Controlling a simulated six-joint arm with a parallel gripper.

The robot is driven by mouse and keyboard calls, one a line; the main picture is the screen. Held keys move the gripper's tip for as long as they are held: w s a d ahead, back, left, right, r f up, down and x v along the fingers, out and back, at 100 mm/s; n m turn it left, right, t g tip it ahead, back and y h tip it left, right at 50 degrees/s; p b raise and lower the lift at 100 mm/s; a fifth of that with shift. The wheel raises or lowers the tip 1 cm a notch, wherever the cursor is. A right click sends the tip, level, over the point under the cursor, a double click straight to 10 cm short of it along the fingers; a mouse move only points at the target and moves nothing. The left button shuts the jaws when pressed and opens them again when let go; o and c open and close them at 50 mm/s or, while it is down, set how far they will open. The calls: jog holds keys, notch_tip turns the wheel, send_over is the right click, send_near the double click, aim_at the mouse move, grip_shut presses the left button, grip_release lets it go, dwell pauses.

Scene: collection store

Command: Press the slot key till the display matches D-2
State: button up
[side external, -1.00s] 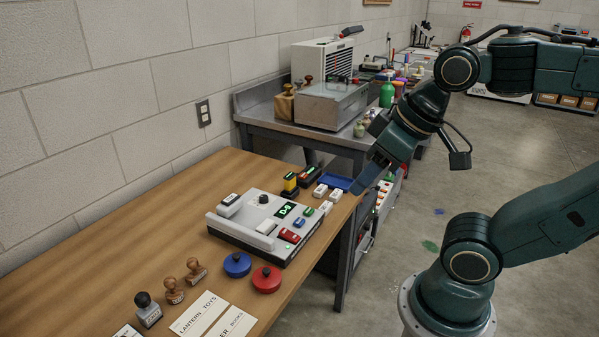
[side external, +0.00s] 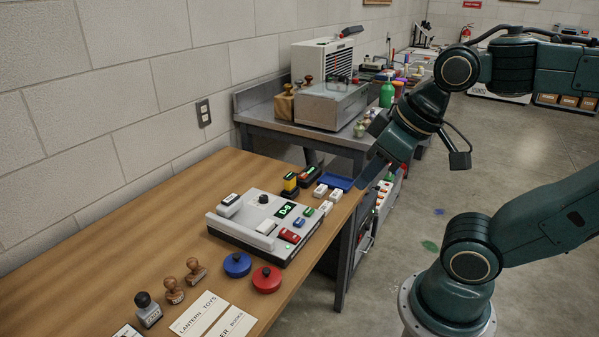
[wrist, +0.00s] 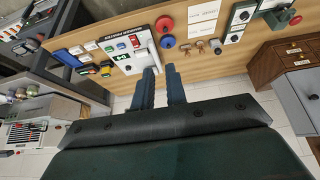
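The grey keypad device (side external: 235,233) stands on the wooden table, and shows in the wrist view (wrist: 112,47). Its dark display (side external: 285,210) has green characters; they seem to start with D, but the last one is too small to read surely. My gripper (wrist: 160,70) is apart from the device, above and beyond the table's right edge. A narrow empty gap shows between its fingers.
Red (side external: 267,279) and blue (side external: 237,264) round knobs sit near the device's front. Wooden-handled stamps (side external: 174,290) and label cards (side external: 200,314) lie farther forward. White blocks (side external: 320,191) and a blue tray (side external: 336,181) lie at the table's far end. The left tabletop is clear.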

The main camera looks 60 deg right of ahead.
grip_shut()
jog(key=shift+w, duration=0.1)
dwell(1.4)
jog(key=w+d+f+m+y, duration=0.1)
jog(key=w+d+f, duration=0.2)
jog(key=w, duration=0.5)
jog(key=w+d+f+m, duration=0.1)
jog(key=w+d+f, duration=0.25)
jog(key=w, duration=0.45)
jog(key=w+d+f+m+t, duration=0.1)
jog(key=w+d+f+m, duration=0.2)
jog(key=d+f, duration=0.3)
jog(key=w+d+f+m+t, duration=0.2)
jog(key=w+d+f, duration=0.1)
jog(key=d+f, duration=0.3)
jog(key=shift+w+f+m+t, duration=0.3)
jog(key=shift+f+m, duration=0.1)
jog(key=shift+f, duration=0.35)
jog(key=shift+f, duration=0.1)
